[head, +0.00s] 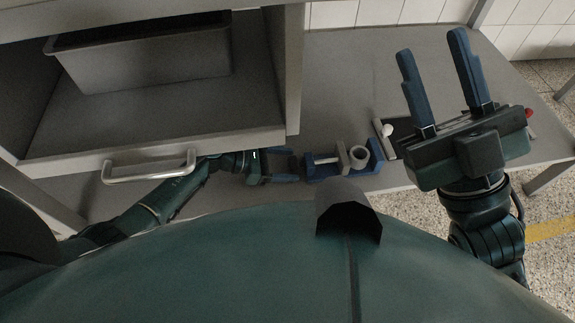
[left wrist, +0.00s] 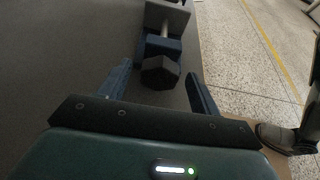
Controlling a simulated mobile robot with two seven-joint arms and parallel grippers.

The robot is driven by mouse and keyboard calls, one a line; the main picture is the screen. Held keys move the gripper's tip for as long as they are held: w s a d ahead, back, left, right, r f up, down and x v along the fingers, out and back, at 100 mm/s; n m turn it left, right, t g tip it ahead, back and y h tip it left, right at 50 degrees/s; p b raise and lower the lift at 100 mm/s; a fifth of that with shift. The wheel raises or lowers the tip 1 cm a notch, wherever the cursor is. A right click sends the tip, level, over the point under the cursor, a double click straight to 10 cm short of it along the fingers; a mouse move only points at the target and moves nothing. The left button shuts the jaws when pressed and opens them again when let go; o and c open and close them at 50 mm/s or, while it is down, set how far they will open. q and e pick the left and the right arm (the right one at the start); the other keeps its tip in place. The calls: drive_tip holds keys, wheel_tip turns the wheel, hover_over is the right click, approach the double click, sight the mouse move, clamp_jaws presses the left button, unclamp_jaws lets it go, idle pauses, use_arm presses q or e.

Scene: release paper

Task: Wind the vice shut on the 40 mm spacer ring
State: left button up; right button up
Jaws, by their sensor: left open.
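The blue vice (head: 316,173) lies on the bench in the middle of the head view, with a grey sliding jaw and a screw. The pale grey spacer ring (head: 358,153) stands between the grey jaw and the blue end at the right; whether the jaws touch it I cannot tell. My left gripper (head: 296,166) is open at the vice's left end. In the left wrist view the dark faceted knob (left wrist: 160,73) of the vice lies between its open fingers, with gaps on both sides. My right gripper (head: 431,46) is open and empty, raised over the bench at the right.
A cabinet with a metal handle (head: 150,167) stands close above my left forearm; a grey bin (head: 150,65) is inside it. A dark tray (head: 391,146) with a pale round-ended piece lies right of the vice. A red knob (head: 528,113) shows beyond my right gripper. The bench behind the vice is clear.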

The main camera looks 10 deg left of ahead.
use_arm(q)
drive_tip(key=shift+w+d+f, duration=0.1)
drive_tip(key=shift+d+f, duration=0.05)
drive_tip(key=shift+d, duration=0.2)
drive_tip(key=shift+c, duration=0.3)
drive_tip(key=c, duration=0.9)
